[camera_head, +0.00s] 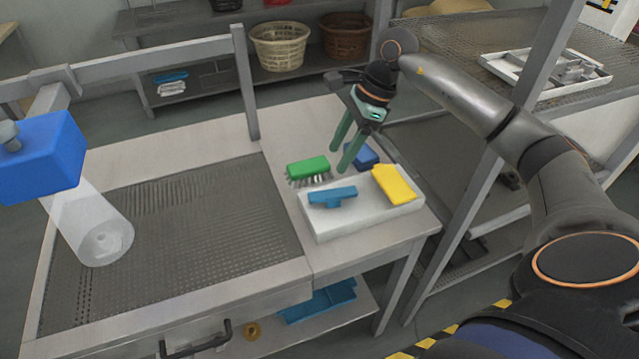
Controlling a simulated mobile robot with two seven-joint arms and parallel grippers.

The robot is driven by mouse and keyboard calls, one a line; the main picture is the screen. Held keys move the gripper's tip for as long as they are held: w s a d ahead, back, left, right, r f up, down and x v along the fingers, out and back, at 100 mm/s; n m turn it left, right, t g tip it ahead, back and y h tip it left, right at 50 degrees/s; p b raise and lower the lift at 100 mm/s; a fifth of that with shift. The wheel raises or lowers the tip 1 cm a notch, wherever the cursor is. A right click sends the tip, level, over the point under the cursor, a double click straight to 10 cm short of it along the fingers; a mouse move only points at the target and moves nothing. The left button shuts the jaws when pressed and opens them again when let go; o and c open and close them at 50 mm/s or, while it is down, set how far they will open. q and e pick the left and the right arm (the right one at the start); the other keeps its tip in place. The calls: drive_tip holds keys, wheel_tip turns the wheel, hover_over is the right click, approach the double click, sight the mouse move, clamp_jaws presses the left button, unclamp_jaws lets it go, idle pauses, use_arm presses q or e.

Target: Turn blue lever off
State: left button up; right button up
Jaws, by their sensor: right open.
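No part is clearly recognisable as a blue lever. A blue block (40,157) with a grey knob and a translucent cylinder (95,230) below it is at the left, over the perforated panel. A blue T-shaped piece (332,196) lies in the white tray (345,226) on the table's right side. I cannot tell whether either is the lever. My right gripper (338,156) has green fingers, spread apart and empty, pointing down above the back of the tray, near the green brush. My left gripper is not in view.
A green brush (308,167) and a dark blue block (362,154) lie behind the tray, and a yellow cloth-like piece (394,186) lies in it. The perforated panel (180,240) is mostly clear. A metal rack post (480,170) stands right of the table.

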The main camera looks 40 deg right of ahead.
sight(316, 195)
drive_tip(key=p+x, duration=0.1)
drive_tip(key=x, duration=0.9)
drive_tip(key=shift+w+a+f+p, duration=0.1)
drive_tip(key=shift+a+f+p, duration=0.15)
drive_tip(key=shift+f+p, duration=0.1)
clamp_jaws()
